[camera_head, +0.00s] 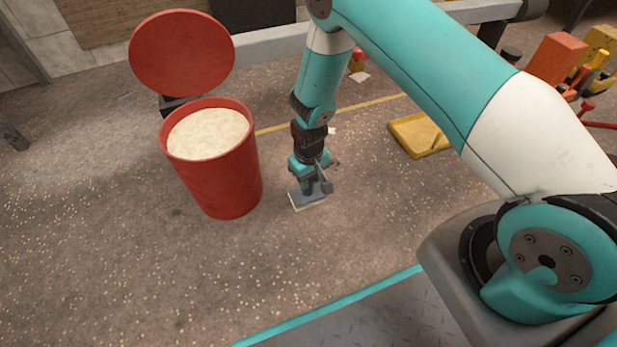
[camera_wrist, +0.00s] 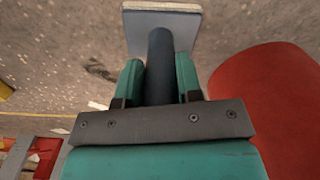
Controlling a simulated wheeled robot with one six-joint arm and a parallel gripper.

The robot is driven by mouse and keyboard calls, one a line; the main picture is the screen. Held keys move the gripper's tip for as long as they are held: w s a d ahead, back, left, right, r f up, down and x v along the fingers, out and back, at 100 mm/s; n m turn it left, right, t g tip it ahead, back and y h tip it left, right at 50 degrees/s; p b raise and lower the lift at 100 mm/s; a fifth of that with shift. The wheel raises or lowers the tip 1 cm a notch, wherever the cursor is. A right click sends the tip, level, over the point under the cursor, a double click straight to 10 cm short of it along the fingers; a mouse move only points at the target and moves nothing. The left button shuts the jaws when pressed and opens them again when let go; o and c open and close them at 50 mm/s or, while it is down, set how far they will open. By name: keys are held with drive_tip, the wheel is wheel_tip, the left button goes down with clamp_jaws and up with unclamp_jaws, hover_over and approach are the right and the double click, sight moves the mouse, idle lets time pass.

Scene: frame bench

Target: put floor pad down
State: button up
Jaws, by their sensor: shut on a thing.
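My gripper (camera_wrist: 160,90) is shut on the dark post of the floor pad (camera_wrist: 160,14), seen in the wrist view. The pad is a flat grey-blue plate with a pale edge beyond the fingertips. In the head view the floor pad (camera_head: 298,203) is below my gripper (camera_head: 308,183), at or just above the concrete floor. I cannot tell whether it touches the floor. My gripper points down and partly hides the pad.
A red bin (camera_head: 222,180) full of pale granules, its lid (camera_head: 182,52) raised, stands just left of my gripper. A yellow tray (camera_head: 408,141) lies to the right on the floor. Pale granules are scattered on the floor. Orange and yellow equipment (camera_head: 557,60) stands at the far right.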

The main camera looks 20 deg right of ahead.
drive_tip(key=o, duration=0.8)
drive_tip(key=shift+o, duration=0.2)
wheel_tip(320, 180, up, 12)
drive_tip(key=p, duration=0.8)
drive_tip(key=shift+r, duration=0.1)
drive_tip(key=s+a+r+n+y, duration=0.1)
drive_tip(key=s+a+r, duration=0.1)
drive_tip(key=r, duration=0.6)
drive_tip(key=s+a+r+y, duration=0.1)
drive_tip(key=s+r, duration=0.2)
drive_tip(key=r, duration=0.5)
drive_tip(key=s+a+r+n+y, duration=0.1)
drive_tip(key=s+a+r, duration=0.1)
drive_tip(key=r, duration=0.6)
drive_tip(key=s+r+n, duration=0.1)
drive_tip(key=s+r, duration=0.5)
drive_tip(key=s, duration=0.2)
drive_tip(key=s+r+n+y, duration=0.1)
drive_tip(key=s+r, duration=0.5)
drive_tip(key=s, duration=0.3)
drive_tip(key=shift+r, duration=0.2)
drive_tip(key=shift+s, duration=0.1)
